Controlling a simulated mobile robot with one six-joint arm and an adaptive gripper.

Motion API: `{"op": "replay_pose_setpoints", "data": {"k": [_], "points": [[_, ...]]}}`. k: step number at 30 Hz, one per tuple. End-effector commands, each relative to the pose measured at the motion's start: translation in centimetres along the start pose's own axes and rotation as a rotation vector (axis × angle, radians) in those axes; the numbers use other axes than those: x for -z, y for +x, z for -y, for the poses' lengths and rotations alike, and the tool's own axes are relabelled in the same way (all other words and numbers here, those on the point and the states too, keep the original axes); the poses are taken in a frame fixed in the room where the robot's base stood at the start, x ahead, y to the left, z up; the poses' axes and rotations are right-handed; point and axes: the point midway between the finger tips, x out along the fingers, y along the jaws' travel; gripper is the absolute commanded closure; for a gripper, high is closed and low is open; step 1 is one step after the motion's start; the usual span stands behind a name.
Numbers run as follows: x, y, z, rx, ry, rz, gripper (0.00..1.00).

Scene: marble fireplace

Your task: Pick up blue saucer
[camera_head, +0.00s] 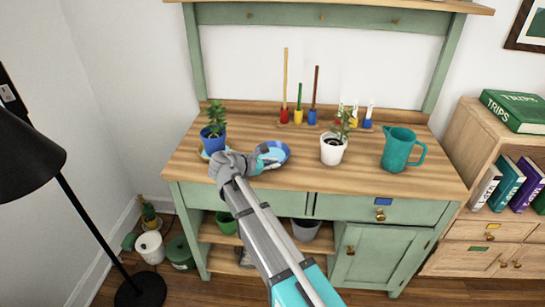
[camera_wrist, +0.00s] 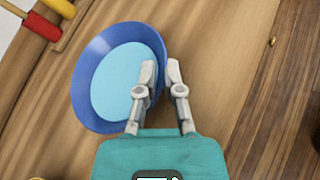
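The blue saucer (camera_head: 279,151) is round, with a darker blue rim and a pale blue inside. It is at the middle of the wooden bench top, and part of it is hidden by my gripper (camera_head: 262,164). In the wrist view the saucer (camera_wrist: 108,78) fills the upper left. My gripper (camera_wrist: 161,70) is at its right rim, one finger over the inside and the other just outside. The fingers are close together with the rim between them, so it looks shut on the rim. I cannot tell whether the saucer is clear of the bench.
A plant in a blue pot (camera_head: 215,139) stands left of the saucer. A white pot (camera_head: 333,150) and a teal pitcher (camera_head: 398,150) stand to the right. Several upright tools (camera_head: 298,112) are behind. A black lamp (camera_head: 30,155) is at far left.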

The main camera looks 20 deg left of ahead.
Motion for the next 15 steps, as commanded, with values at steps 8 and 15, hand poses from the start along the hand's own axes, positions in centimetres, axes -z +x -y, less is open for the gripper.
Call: {"op": "replay_pose_setpoints", "data": {"k": [8,15], "points": [[0.11,0.00,0.06,0.002,-0.001,-0.004,1.00],[-0.03,-0.07,0.00,0.002,-0.001,-0.004,1.00]]}}
